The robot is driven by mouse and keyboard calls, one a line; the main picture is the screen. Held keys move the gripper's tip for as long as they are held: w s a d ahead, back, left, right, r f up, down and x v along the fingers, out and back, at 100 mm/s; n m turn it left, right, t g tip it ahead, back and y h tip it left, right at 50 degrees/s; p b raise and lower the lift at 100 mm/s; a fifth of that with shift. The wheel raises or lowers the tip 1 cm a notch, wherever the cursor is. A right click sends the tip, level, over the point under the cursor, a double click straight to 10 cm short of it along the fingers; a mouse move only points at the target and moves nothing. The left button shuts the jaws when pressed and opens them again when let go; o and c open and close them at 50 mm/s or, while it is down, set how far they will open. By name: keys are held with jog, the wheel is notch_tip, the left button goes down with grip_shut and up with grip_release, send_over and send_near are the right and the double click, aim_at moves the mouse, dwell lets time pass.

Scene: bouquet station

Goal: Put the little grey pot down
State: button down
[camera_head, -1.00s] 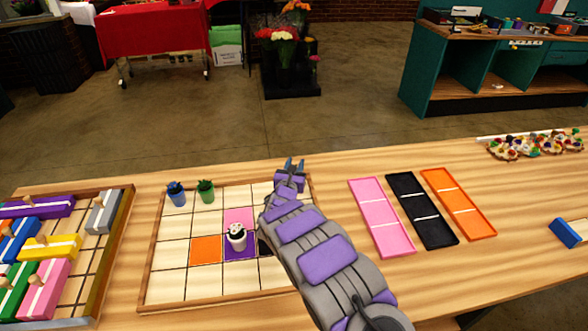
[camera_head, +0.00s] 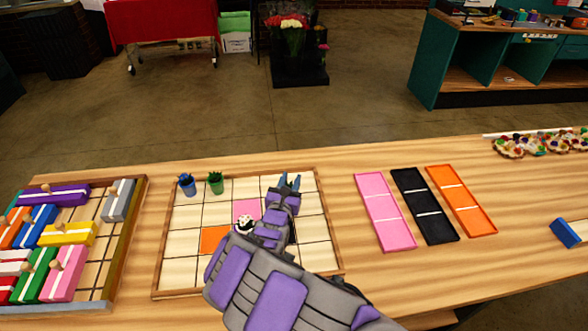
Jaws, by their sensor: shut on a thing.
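My gripper (camera_head: 289,181) is over the back right part of the wooden grid board (camera_head: 323,180), pointing away from me. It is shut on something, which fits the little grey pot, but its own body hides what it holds. No grey pot shows elsewhere. A white pot (camera_head: 245,224) with a black-and-white top stands near the board's middle, partly covered by my arm. A blue pot (camera_head: 187,185) and a green pot (camera_head: 215,183) stand at the board's back left. The board has an orange square (camera_head: 214,238) and a pink square (camera_head: 246,207).
A tray of coloured blocks (camera_head: 67,234) lies at the left. Pink (camera_head: 385,211), black (camera_head: 424,205) and orange (camera_head: 461,200) trays lie at the right, with a blue block (camera_head: 566,233) beyond. Several board cells and the table between the board and the pink tray are clear.

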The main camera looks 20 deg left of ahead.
jog(key=shift+s+d+r, duration=0.15)
jog(key=shift+s, duration=0.2)
jog(key=w+d+r+m+h, duration=0.1)
jog(key=w+d+r+h, duration=0.3)
jog(key=d, duration=0.6)
jog(key=w+d+r+m, duration=0.1)
jog(key=d+r, duration=0.6)
jog(key=d, duration=0.3)
jog(key=w+d+r+m+h, duration=0.25)
jog(key=d+r, duration=0.25)
jog(key=d, duration=0.5)
jog(key=w+a+f+n+y, duration=0.2)
jog(key=a+y, duration=0.1)
jog(key=a, duration=1.1)
jog(key=w+a+f+n+y, duration=0.1)
jog(key=a+f+n+y, duration=0.15)
jog(key=a, duration=1.25)
jog(key=s+a+f+y, duration=0.1)
jog(key=s+a+f, duration=0.25)
jog(key=a, duration=0.65)
jog(key=s+a+f, duration=0.2)
jog(key=a+f, duration=0.2)
jog(key=a, duration=0.6)
notch_tip(320, 180, down, 9)
jog(key=b, duration=0.2)
jog(key=shift+f+b, duration=0.1)
jog(key=shift+b, duration=0.25)
jog(key=shift+f, duration=0.1)
jog(key=c, duration=0.8)
grip_release()
